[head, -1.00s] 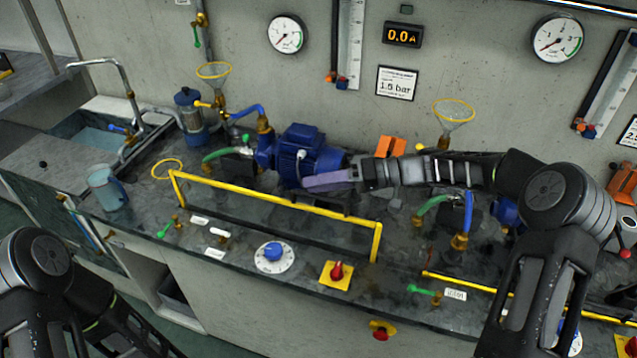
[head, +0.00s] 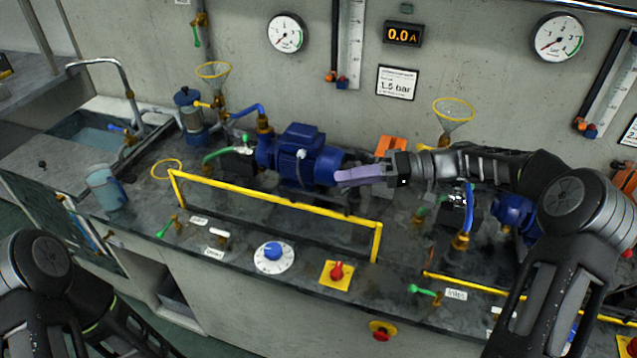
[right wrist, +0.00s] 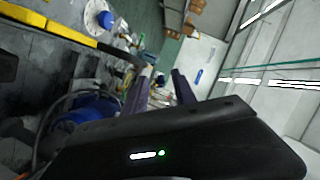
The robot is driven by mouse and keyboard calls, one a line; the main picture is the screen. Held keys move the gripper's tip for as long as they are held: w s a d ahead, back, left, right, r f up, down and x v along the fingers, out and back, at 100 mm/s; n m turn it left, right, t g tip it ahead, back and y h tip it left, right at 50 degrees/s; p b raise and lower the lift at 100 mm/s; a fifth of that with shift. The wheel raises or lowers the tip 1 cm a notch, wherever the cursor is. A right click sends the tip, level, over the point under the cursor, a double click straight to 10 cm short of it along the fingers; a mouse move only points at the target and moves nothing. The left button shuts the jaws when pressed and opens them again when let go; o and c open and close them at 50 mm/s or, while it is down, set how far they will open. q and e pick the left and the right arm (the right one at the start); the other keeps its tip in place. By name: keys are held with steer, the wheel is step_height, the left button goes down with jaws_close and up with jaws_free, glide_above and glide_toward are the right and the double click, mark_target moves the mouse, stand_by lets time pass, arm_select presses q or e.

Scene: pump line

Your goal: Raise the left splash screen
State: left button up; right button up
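The left splash screen is a clear panel in a yellow frame (head: 275,200). It stands up from the front of the bench, its top bar well above the bench top. A yellow bar also shows at the upper left of the right wrist view (right wrist: 48,24). My right gripper (head: 343,177) is behind and above the frame's right part, in front of the blue motor, and apart from the bar. In the right wrist view its two fingers (right wrist: 163,82) are spread with nothing between them. My left arm shows at the lower left, but its gripper is out of view.
A blue pump motor (head: 300,158) stands behind the screen. A blue dial (head: 273,254) and a red switch on a yellow plate (head: 336,274) lie in front. A second yellow bar (head: 520,298) lies low at the right. A blue cup (head: 106,188) stands at the left.

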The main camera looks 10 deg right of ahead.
steer(key=shift+v, duration=1.1)
steer(key=shift+b, duration=0.45)
steer(key=p+v, duration=0.2)
steer(key=v, duration=0.6)
steer(key=shift+p, duration=0.4)
